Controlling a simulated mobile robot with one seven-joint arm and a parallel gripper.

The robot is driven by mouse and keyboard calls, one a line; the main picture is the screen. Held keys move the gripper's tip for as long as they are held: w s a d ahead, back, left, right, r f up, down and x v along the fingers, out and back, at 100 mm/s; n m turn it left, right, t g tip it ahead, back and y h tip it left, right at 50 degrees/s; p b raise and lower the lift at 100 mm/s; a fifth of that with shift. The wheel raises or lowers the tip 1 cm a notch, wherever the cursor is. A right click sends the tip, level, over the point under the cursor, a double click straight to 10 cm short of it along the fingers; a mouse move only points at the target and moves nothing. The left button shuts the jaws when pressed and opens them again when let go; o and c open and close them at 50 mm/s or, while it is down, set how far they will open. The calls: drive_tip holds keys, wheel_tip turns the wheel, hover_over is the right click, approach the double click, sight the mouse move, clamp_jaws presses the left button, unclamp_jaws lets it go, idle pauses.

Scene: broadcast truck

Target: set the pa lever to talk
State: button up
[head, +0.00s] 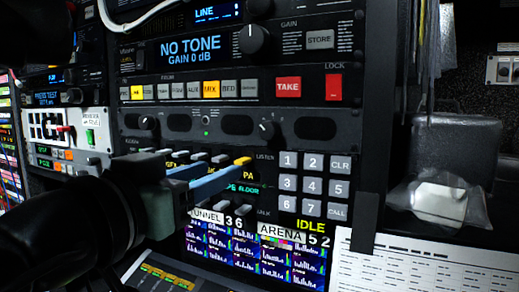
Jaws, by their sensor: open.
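The intercom panel with the lever row fills the middle of the head view. The PA lever (242,161) has a yellow-orange tip and sits at the right end of a row of grey levers, above the yellow "PA" label (246,174). My gripper (221,173) reaches in from the left with its two blue fingers open. The fingertips are just left of and a little below the PA lever, with nothing visible between them. I cannot tell whether a finger touches the lever. My arm and fingers hide part of the lever row and its labels.
A grey keypad (313,184) is right of the levers. Above are knobs (268,130), a red TAKE button (288,88) and a red LOCK switch (333,87). A screen (255,258) lies below. A printed sheet (410,264) and a bagged white item (440,203) are at right.

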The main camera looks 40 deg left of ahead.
sight(238, 161)
drive_tip(key=p+x, duration=0.2)
drive_tip(key=x, duration=0.4)
drive_tip(key=shift+w+a, duration=0.1)
drive_tip(key=shift+w, duration=0.2)
clamp_jaws()
